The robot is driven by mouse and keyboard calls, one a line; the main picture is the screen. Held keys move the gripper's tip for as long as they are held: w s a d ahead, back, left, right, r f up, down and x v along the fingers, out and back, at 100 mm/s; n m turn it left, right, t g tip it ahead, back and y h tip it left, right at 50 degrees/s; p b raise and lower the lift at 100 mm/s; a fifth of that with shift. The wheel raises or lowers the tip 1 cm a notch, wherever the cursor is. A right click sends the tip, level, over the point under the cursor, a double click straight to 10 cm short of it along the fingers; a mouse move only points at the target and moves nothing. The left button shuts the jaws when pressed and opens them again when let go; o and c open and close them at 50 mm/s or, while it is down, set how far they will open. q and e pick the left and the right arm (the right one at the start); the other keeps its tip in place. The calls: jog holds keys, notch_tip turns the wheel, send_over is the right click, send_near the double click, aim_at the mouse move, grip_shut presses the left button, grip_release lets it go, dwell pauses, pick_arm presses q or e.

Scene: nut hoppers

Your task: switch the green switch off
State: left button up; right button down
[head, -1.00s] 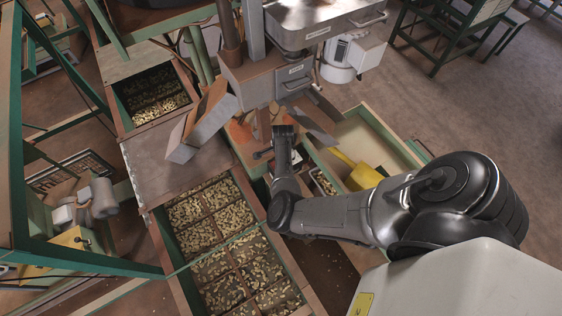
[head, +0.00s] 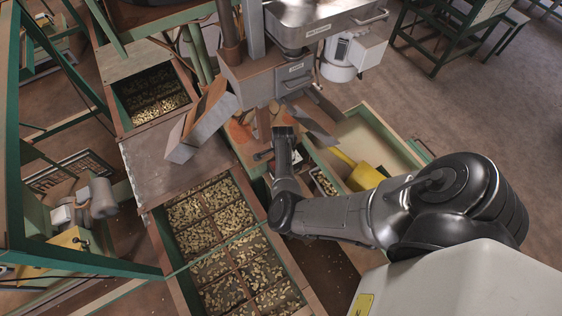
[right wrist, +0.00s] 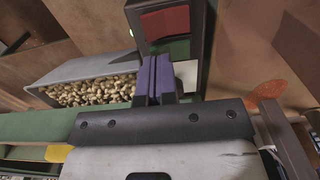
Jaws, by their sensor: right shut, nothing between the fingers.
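In the right wrist view a dark-framed switch box holds a red part (right wrist: 165,24) above a dark green switch part (right wrist: 178,49). A small bright green spot (right wrist: 131,33) shows at the box's left edge. My right gripper (right wrist: 155,68) has its two purple fingers shut together with nothing between them. The fingertips lie just below and in front of the green part and cover some of it; I cannot tell whether they touch it. In the head view my right gripper (head: 283,132) is beneath the machine, and the switch face cannot be made out. My left gripper is not in view.
A metal machine housing (head: 262,78) hangs close above the right gripper. A divided tray of nuts (head: 225,235) runs to its left. A green-edged bin (head: 375,128) with a yellow object (head: 364,176) lies to its right. A grey-rimmed nut container (right wrist: 62,75) is left of the fingers.

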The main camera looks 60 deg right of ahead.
jog(key=shift+f, duration=0.3)
jog(key=shift+f+b, duration=0.3)
jog(key=shift+b, duration=0.05)
jog(key=shift+r, duration=0.15)
notch_tip(320, 180, up, 4)
jog(key=p, duration=0.5)
jog(key=shift+r, duration=0.25)
jog(key=shift+r+p, duration=1.2)
jog(key=shift+p, duration=0.1)
